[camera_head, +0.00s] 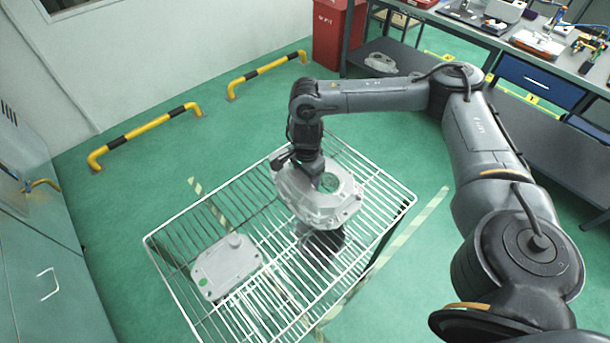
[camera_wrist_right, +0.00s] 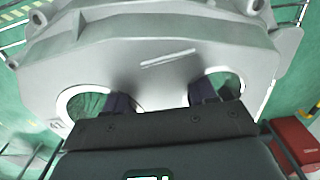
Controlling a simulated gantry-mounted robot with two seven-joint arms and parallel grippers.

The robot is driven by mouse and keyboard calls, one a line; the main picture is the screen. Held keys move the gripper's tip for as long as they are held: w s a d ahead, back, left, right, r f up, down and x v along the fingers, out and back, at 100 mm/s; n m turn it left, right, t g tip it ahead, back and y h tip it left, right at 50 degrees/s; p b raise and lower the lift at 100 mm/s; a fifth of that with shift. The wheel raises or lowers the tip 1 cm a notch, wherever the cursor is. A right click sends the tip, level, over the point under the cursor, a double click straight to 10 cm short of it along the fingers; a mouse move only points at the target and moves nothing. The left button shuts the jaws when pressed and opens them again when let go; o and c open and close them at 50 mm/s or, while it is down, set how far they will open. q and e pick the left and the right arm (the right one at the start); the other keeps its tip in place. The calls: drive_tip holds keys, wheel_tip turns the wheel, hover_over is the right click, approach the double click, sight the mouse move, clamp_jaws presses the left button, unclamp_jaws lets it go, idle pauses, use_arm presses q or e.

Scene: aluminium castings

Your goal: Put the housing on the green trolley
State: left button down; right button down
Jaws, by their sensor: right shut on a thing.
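A large silver-grey cast housing (camera_head: 345,200) is held over the white wire rack in the head view. My right gripper (camera_head: 318,178) is shut on it from above. In the right wrist view the housing (camera_wrist_right: 165,65) fills the upper picture, and the dark fingers reach into two round openings in it. A dark shadow below suggests it hangs above the wires; the exact gap is unclear. I cannot make out a green trolley in either view. My left gripper is not in view.
The wire rack (camera_head: 160,239) carries a second, smaller grey casting (camera_head: 226,265) at its left. Yellow-black floor rails (camera_head: 140,134) stand behind. A red bin (camera_head: 333,35) and a workbench (camera_head: 520,50) with tools are at the back right. Green floor lies open around the rack.

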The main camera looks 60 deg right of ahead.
drive_tip(key=shift+f, duration=1.2)
drive_tip(key=shift+c, duration=1.8)
unclamp_jaws()
drive_tip(key=shift+f, duration=0.15)
